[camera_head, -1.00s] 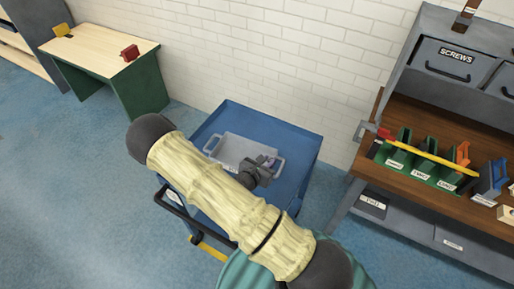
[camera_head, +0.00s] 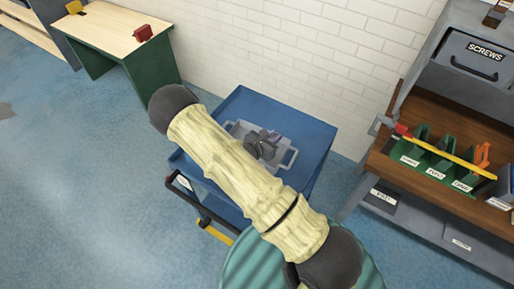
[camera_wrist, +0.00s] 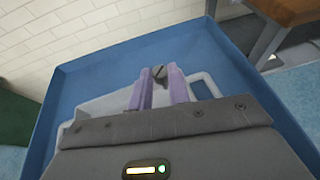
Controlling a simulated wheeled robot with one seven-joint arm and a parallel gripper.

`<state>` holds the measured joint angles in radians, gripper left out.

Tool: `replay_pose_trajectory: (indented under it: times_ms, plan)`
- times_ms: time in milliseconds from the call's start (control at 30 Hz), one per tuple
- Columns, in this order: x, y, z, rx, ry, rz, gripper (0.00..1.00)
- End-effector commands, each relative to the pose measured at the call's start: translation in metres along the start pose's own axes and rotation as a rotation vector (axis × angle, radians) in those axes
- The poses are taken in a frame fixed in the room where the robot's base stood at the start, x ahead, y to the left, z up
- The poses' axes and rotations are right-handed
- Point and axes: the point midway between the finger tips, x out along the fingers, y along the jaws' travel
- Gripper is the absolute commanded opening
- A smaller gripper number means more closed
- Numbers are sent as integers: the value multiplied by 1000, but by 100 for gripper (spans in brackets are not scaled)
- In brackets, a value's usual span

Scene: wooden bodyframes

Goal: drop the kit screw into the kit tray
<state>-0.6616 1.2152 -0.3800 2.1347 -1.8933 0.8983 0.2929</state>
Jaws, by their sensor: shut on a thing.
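My gripper (camera_head: 262,144) is above the grey kit tray, and my arm crosses in front of part of it. In the wrist view its two purple fingers (camera_wrist: 159,86) are shut on the kit screw (camera_wrist: 159,72), a small dark grey piece whose rounded, slotted head shows at the fingertips. The rest of the screw is hidden between the fingers. The kit tray (camera_head: 290,159) lies in the blue cart (camera_head: 310,131); its pale rim and handle also show in the wrist view (camera_wrist: 206,82) beside and beyond the fingers. I cannot tell the exact height of the screw over the tray.
A workbench (camera_head: 405,175) with green bins (camera_head: 437,167), a yellow-handled tool and a drawer marked SCREWS (camera_head: 474,58) stands at right. A wooden-topped green table (camera_head: 112,40) stands at back left. A brick wall is behind the cart. Blue floor at left is open.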

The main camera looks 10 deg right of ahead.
Motion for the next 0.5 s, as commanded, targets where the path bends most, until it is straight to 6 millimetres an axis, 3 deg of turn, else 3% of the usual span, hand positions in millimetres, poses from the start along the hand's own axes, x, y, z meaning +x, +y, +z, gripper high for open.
replay_pose_trajectory:
  times_ms: [33, 100, 200, 500]
  plan:
    - [-4, 20, 2, 11, 0, 5, 0]
    - [-8, 40, 3, 12, 6, 1, 0]
    - [-14, 61, 2, 11, 18, -6, 0]
    - [-16, 69, 2, 8, 26, -13, 0]
